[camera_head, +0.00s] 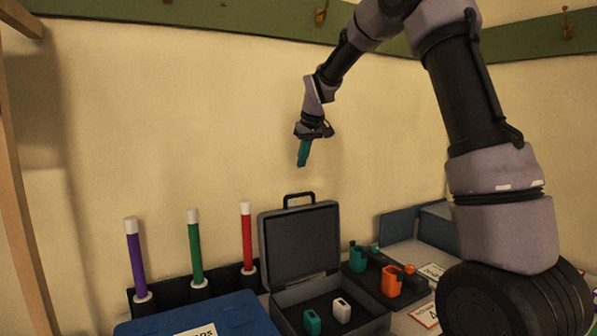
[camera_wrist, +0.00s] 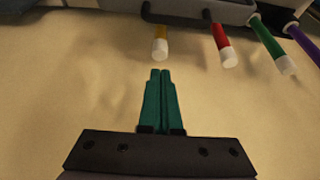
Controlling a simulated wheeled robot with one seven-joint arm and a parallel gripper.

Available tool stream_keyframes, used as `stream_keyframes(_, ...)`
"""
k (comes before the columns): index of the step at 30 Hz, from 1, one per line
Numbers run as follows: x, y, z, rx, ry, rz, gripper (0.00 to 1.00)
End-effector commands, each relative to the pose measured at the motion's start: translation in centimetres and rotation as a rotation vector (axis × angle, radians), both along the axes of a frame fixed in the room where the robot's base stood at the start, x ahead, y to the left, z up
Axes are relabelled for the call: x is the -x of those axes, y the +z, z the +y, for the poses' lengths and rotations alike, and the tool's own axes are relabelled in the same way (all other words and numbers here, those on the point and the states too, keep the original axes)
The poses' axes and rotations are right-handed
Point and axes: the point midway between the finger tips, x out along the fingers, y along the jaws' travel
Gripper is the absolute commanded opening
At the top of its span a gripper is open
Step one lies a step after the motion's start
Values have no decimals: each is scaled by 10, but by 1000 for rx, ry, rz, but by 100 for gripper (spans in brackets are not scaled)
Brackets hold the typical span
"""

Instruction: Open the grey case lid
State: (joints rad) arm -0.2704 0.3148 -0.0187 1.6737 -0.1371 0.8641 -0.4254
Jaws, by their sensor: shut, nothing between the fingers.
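The grey case (camera_head: 372,326) stands on the surface at the lower middle of the head view. Its lid (camera_head: 300,240) stands upright at the back, leaning slightly, with the dark inside facing me and a black handle (camera_head: 299,197) on top. The case's inside is in view. My gripper (camera_head: 303,165) is above the lid, apart from it, with teal fingers pointing down. In the wrist view its fingers (camera_wrist: 160,72) are pressed together with nothing between them. A grey edge at the top of that view may be the lid; I cannot tell.
A teal piece (camera_head: 312,322) and a white piece (camera_head: 341,310) are in the case. Purple (camera_head: 136,260), green (camera_head: 195,255) and red (camera_head: 247,238) wands stand to the left, behind a blue box (camera_head: 240,312). Orange (camera_head: 391,282) and teal (camera_head: 357,260) holders stand right.

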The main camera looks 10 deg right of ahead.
Motion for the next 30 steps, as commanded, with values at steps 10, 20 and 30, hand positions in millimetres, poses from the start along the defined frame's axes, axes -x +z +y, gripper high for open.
stream_keyframes(10,-26,-68,11,-1,-4,7,0)
stream_keyframes(20,-1,-83,1,-3,-4,3,0)
stream_keyframes(30,5,-84,-2,-3,-5,3,0)
